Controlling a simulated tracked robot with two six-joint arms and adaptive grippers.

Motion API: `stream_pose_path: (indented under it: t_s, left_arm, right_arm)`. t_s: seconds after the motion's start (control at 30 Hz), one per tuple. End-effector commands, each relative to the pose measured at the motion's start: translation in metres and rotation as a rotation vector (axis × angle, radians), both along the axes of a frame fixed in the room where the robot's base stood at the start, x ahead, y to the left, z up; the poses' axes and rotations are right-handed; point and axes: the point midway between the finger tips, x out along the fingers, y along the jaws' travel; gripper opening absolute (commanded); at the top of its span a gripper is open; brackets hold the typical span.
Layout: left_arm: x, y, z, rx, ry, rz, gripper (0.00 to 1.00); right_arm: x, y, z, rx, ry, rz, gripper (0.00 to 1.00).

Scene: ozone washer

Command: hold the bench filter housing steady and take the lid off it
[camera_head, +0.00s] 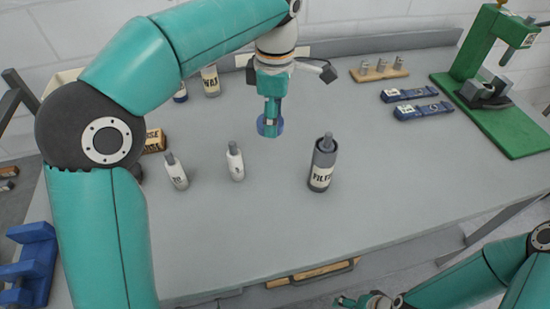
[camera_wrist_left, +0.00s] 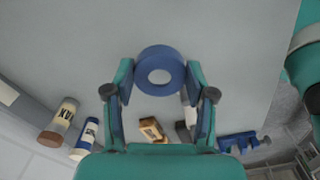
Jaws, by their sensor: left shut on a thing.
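The filter housing (camera_head: 321,172), a grey cylinder with a cream label, stands upright on the grey bench. Its lid (camera_head: 325,145) is a grey top with a narrower knob, seated on the body. My left gripper (camera_head: 271,122) is over the bench, behind and left of the housing and apart from it. It is shut on a blue ring (camera_wrist_left: 160,71), which shows between its fingertips in the left wrist view. My right gripper (camera_head: 364,300) is low at the bottom edge of the head view, in front of the bench and away from the housing; its jaws are too small and cut off to judge.
Two small pale bottles (camera_head: 175,172) (camera_head: 236,162) stand left of the housing. A pegged wooden rack (camera_head: 379,71), blue tools (camera_head: 402,94) and a green press (camera_head: 488,85) are right. Bench right of the housing is clear.

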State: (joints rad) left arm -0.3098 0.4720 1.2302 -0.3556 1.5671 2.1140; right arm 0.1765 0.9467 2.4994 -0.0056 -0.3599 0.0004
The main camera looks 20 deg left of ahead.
Motion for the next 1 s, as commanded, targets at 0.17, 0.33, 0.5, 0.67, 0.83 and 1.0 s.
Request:
stream_pose_path:
  t_s: [0.17, 0.33, 0.5, 0.67, 0.83, 1.0]
  left_arm:
    - [0.0, -0.002, -0.049, 0.001, 0.005, -0.007, 0.13]
    - [0.001, -0.002, -0.075, 0.001, 0.001, -0.007, 0.13]
    - [0.002, -0.003, -0.085, 0.001, 0.0, -0.008, 0.13]
    - [0.001, -0.003, -0.107, 0.001, 0.004, -0.009, 0.13]
    - [0.001, -0.003, -0.124, 0.0, 0.0, -0.009, 0.13]
    - [0.001, -0.003, -0.124, 0.0, -0.001, -0.008, 0.13]
  right_arm:
    - [0.0, 0.0, -0.009, 0.0, 0.0, 0.0, 0.72]
    - [0.0, 0.0, -0.01, 0.0, -0.001, 0.0, 0.72]
    - [0.0, 0.0, -0.011, 0.0, -0.001, 0.0, 0.72]
    - [0.0, 0.0, -0.012, 0.0, -0.001, 0.0, 0.72]
    - [0.0, 0.0, -0.013, 0.0, -0.001, 0.0, 0.72]
    - [0.0, 0.0, -0.012, 0.0, -0.001, 0.0, 0.72]
